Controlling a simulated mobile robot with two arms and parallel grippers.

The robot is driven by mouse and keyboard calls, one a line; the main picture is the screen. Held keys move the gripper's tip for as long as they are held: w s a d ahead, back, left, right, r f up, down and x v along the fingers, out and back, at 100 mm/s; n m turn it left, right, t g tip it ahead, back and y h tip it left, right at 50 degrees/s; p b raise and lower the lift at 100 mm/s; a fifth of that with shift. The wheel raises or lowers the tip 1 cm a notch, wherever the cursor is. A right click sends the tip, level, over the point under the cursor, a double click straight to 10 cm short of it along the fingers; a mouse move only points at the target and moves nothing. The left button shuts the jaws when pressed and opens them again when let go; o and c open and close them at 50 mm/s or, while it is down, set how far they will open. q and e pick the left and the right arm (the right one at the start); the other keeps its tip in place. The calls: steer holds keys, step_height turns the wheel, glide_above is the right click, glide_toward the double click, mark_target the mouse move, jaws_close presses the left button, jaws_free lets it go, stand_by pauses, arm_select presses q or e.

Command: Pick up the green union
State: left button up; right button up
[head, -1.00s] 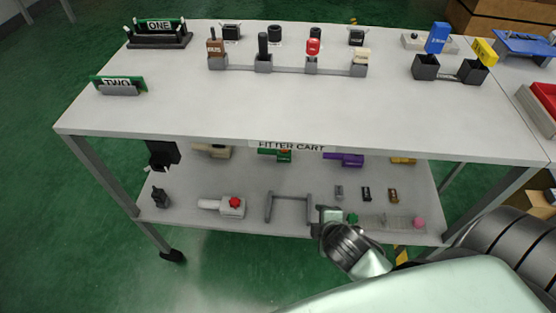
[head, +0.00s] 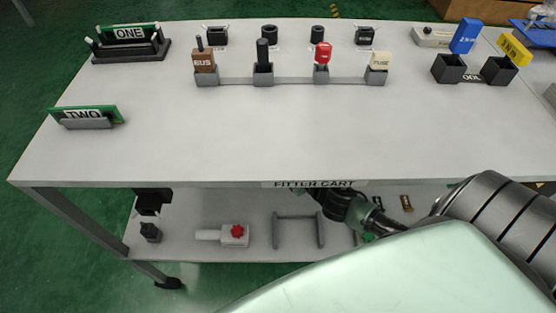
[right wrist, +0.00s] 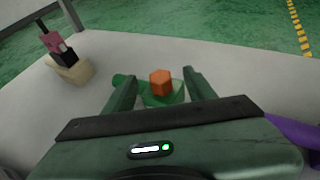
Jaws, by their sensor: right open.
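The green union (right wrist: 165,97), a green fitting with an orange hexagonal piece on top, lies on the shelf in the right wrist view. My right gripper (right wrist: 159,78) is open, with one finger on each side of the union. I cannot tell whether either finger touches it. In the head view my right arm reaches under the front edge of the cart top, which hides the union and the fingertips. My left gripper is not in view.
A tan fitting (right wrist: 72,68) with a black and pink stem stands left of the union. A purple fitting (right wrist: 298,132) is at the right. The cart top (head: 200,140) overhangs the shelf. A grey frame (head: 298,217) and red-knobbed white fitting (head: 236,233) are at the shelf front.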

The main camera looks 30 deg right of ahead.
steer(key=x, duration=0.3)
steer(key=shift+w+f+b, duration=0.15)
steer(key=shift+w+b, duration=0.05)
steer(key=shift+b, duration=0.1)
steer(key=c, duration=1.1)
jaws_close()
steer(key=shift+r, duration=0.2)
